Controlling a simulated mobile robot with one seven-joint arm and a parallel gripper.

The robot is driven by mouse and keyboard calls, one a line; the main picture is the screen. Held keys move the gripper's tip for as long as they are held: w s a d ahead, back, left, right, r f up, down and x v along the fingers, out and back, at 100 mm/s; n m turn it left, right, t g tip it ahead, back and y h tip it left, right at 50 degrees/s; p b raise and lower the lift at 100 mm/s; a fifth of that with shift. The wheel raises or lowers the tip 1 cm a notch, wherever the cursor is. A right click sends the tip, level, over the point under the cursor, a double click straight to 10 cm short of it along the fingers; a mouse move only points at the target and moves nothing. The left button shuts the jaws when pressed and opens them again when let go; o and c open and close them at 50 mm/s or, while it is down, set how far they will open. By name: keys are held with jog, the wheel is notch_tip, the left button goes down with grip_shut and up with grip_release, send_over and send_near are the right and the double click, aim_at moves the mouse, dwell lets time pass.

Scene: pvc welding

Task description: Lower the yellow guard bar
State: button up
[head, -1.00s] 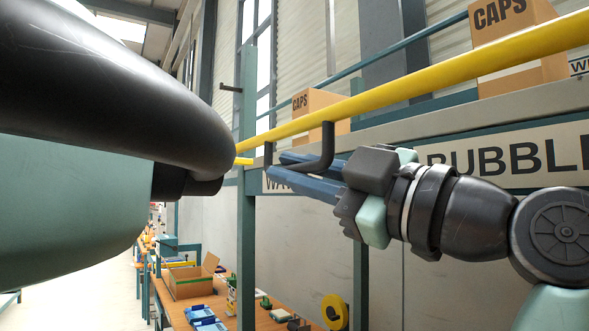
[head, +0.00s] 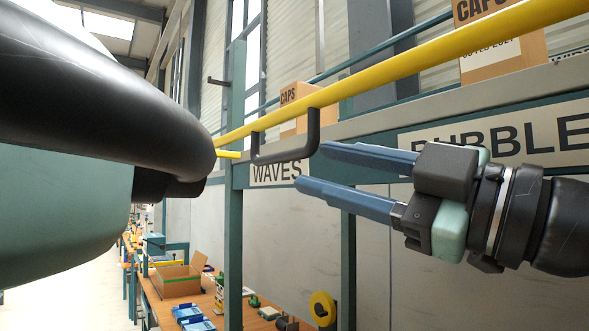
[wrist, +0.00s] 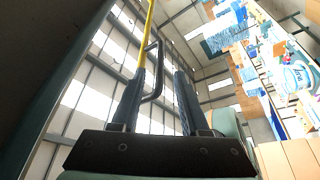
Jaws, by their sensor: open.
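The yellow guard bar (head: 400,68) runs from the upper right down to the left across the head view, above the wall signs. A dark U-shaped handle (head: 285,156) hangs beneath it. My gripper (head: 310,164) is open and empty, with its blue fingers pointing left. The fingertips are just right of the handle's lower right corner; contact cannot be told. In the wrist view the bar (wrist: 147,38) is at the top, and the handle (wrist: 158,80) appears between the fingers, nearer the left one. The bar's far left end is partly hidden behind my arm.
Boxes marked CAPS (head: 497,50) stand on a shelf behind the bar. A teal post (head: 235,200) stands left of the handle. Below is a workbench (head: 262,318) with an open cardboard box (head: 178,281) and a yellow reel (head: 322,308).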

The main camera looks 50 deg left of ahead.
jog(key=v, duration=0.6)
jog(key=shift+b, duration=0.35)
jog(key=shift+d, duration=0.1)
